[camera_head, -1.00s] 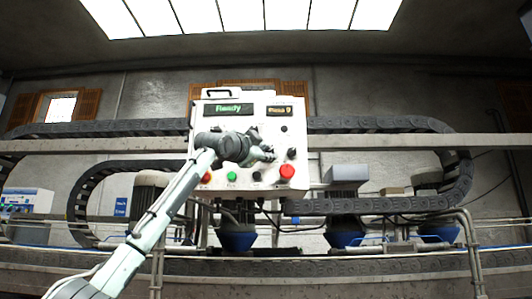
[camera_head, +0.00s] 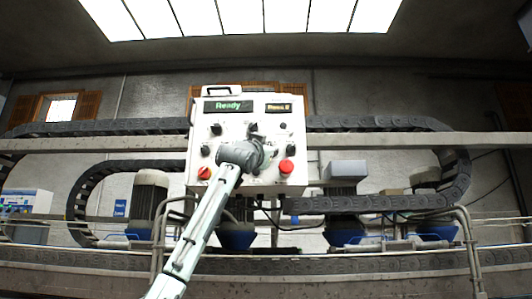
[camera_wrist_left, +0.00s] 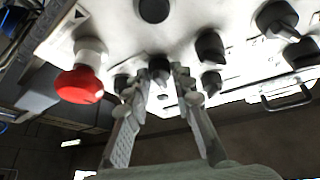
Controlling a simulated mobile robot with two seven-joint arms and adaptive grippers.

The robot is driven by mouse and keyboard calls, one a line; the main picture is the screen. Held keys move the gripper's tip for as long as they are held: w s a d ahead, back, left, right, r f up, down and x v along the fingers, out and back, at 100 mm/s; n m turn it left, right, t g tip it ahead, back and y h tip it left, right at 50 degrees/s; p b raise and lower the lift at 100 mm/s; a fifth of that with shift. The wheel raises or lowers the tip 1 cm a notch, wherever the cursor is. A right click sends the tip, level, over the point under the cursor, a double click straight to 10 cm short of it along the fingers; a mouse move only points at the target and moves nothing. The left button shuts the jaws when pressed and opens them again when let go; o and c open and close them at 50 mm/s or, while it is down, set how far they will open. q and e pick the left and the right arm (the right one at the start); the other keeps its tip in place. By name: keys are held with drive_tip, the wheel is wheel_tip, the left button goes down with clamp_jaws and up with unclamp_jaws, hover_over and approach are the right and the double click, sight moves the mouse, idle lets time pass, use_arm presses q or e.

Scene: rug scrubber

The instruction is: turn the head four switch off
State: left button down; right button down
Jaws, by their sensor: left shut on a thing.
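A white control box (camera_head: 231,178) carries several black knobs, red buttons and two small displays; the left one reads "Ready". My left gripper (camera_head: 262,147) reaches up to its front and covers part of the lower middle. In the left wrist view the panel appears upside down, and the two fingers of my left gripper (camera_wrist_left: 159,76) stand on either side of a small black knob (camera_wrist_left: 158,66), shut on it. Which switch is head four cannot be read from labels. My right gripper is not in view.
A red mushroom button (camera_head: 286,166) projects at the box's lower right; it also shows close to the fingers in the wrist view (camera_wrist_left: 78,85). Other black knobs (camera_wrist_left: 210,46) stand near the fingers. A carry handle (camera_head: 221,90) is on top. Rails and cable chains (camera_head: 390,123) lie behind.

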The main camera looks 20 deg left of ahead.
use_arm(q)
drive_tip(key=shift+w+d+n+g+y+p, duration=0.15)
drive_tip(key=shift+n+g+y+p, duration=0.25)
drive_tip(key=shift+n+y, duration=1.7)
drive_tip(key=shift+s+d+n+g+y+p, duration=0.1)
drive_tip(key=shift+d+n+g+y+p, duration=0.25)
drive_tip(key=shift+n+y, duration=1.75)
drive_tip(key=shift+w+n+g+y+p, duration=0.1)
drive_tip(key=shift+n+g+y+p, duration=0.3)
drive_tip(key=shift+n, duration=3.2)
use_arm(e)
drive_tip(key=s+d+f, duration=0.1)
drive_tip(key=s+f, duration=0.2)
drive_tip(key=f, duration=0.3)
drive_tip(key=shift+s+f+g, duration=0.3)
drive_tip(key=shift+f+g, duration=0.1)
use_arm(q)
drive_tip(key=shift+y, duration=0.3)
drive_tip(key=c, duration=1.3)
unclamp_jaws()
drive_tip(key=v, duration=1.2)
